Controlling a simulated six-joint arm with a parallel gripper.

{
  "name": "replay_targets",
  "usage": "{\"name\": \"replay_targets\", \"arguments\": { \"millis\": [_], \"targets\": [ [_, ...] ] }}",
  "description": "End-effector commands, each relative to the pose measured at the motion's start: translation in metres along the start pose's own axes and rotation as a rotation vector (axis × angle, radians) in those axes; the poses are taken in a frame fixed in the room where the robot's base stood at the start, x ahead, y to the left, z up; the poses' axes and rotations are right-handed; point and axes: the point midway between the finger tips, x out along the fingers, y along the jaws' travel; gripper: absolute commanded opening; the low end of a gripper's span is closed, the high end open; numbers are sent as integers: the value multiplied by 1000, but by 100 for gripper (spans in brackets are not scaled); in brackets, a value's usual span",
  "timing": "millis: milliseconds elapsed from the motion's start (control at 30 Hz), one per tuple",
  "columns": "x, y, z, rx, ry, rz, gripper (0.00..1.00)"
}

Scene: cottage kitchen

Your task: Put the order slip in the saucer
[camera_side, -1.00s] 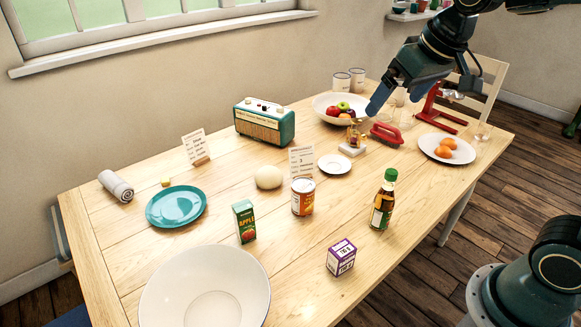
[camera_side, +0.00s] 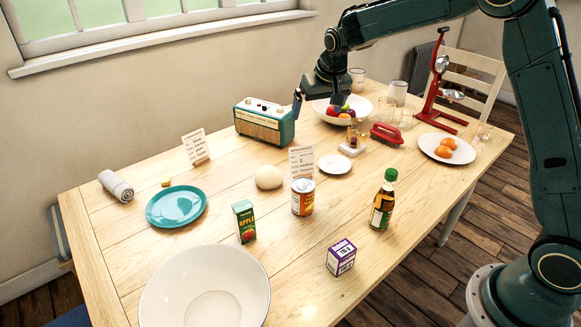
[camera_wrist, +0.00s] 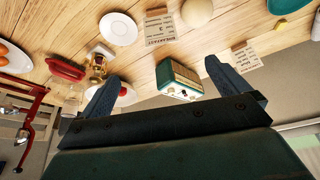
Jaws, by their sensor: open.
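Two printed paper cards that could be the order slip stand upright in small holders. One card (camera_side: 302,160) is beside the saucer, and it also shows in the wrist view (camera_wrist: 160,27). The other card (camera_side: 195,146) is left of the radio, and it also shows in the wrist view (camera_wrist: 246,57). The small white saucer (camera_side: 335,164) lies flat and empty, also in the wrist view (camera_wrist: 118,29). My gripper (camera_side: 318,101) is open and empty above the back of the table, near the radio and fruit bowl. Its two fingers (camera_wrist: 160,84) are wide apart in the wrist view.
A teal radio (camera_side: 265,122) and a fruit bowl (camera_side: 368,112) stand at the back. A brass figure (camera_side: 352,141), red brush (camera_side: 386,134), can (camera_side: 303,197), pale round object (camera_side: 268,177) and bottle (camera_side: 383,204) surround the saucer. The front right tabletop is fairly clear.

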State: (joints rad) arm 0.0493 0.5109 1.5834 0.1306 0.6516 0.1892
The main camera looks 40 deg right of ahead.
Motion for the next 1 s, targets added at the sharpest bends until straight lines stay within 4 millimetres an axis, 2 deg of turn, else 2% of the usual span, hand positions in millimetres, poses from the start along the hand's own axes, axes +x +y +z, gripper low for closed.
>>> {"name": "replay_targets", "arguments": {
  "millis": [33, 100, 300, 433, 767, 1000],
  "targets": [
    [17, 0, -4, 9, -7, 7, 100],
    [34, -1, -9, 19, -9, 14, 100],
    [72, -2, -17, 41, -11, 26, 100],
    [82, -2, -18, 47, -12, 29, 100],
    [88, -2, -19, 48, -12, 30, 100],
    [116, -1, -18, 48, -14, 31, 100]
  ]
}}
